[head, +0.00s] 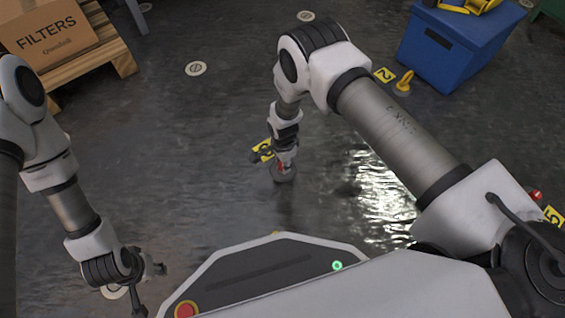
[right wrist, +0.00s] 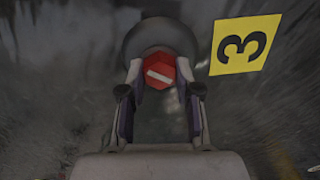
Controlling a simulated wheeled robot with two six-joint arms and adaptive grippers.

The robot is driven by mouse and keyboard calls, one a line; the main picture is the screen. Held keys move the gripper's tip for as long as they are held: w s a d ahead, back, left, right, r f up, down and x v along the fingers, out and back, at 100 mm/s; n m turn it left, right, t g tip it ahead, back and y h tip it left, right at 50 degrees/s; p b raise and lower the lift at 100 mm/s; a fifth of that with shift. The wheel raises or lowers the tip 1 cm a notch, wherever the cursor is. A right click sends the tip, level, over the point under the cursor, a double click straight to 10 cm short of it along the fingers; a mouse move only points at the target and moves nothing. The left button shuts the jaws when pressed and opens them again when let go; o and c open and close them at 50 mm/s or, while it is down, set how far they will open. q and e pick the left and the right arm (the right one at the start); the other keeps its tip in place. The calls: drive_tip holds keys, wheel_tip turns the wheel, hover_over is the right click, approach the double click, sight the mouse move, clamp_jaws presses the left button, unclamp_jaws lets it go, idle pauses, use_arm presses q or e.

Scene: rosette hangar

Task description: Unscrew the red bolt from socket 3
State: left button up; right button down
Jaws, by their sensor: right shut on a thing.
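The red bolt (right wrist: 159,70) has a hexagonal head with a white stripe across it. It stands in the dark round socket 3 (right wrist: 143,37), beside the yellow number 3 tag (right wrist: 243,45). My right gripper (right wrist: 160,85) has one finger on each side of the bolt head and is shut on it. In the head view my right gripper (head: 285,155) points down at the socket, and only a little red shows under it. The bolt's shank is hidden. My left gripper (head: 148,284) hangs low at the lower left, fingers apart and empty.
A yellow bolt (head: 404,80) stands by the number 2 tag (head: 384,75), near a blue crate (head: 450,45). Another red piece (head: 535,195) is near the number 5 tag (head: 553,215). A cardboard box (head: 50,35) sits on a wooden pallet (head: 95,55).

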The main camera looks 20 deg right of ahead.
drive_tip(key=shift+n, duration=0.5)
